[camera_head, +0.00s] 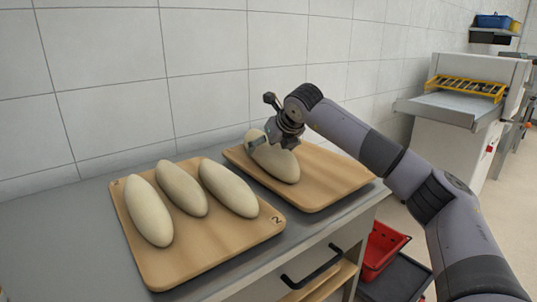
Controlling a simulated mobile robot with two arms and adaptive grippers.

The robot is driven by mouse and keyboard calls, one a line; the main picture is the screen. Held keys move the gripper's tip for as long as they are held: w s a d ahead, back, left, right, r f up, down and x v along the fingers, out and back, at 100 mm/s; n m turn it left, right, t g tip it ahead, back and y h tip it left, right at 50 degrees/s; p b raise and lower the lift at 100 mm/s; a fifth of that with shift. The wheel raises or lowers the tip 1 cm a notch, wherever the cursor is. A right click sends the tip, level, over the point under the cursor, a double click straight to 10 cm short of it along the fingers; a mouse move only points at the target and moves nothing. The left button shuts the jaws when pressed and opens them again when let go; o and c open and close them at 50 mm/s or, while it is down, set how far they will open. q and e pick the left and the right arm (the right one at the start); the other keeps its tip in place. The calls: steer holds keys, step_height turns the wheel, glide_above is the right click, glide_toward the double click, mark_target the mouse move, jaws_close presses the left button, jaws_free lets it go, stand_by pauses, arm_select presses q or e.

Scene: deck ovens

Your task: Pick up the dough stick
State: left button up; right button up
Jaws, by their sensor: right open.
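Several pale oval dough sticks are in view. A left dough stick (149,211), a middle one (182,188) and a right one (229,188) lie side by side on the near wooden board (208,252), marked 2. Another dough stick (277,163) lies on the second wooden board (325,178) to the right. My right gripper (257,143) is open at the upper end of that dough stick, tilted down over it. Its wrist hides part of the dough, and I cannot tell whether the fingers touch it. My left gripper is not in view.
Both boards lie on a grey counter (65,253) against a white tiled wall. A drawer with a black handle (311,266) is below. A red crate (383,250) stands low at the right. A white machine (452,140) stands at the back right.

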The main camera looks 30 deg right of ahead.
steer(key=shift+x, duration=0.9)
steer(key=c, duration=1.7)
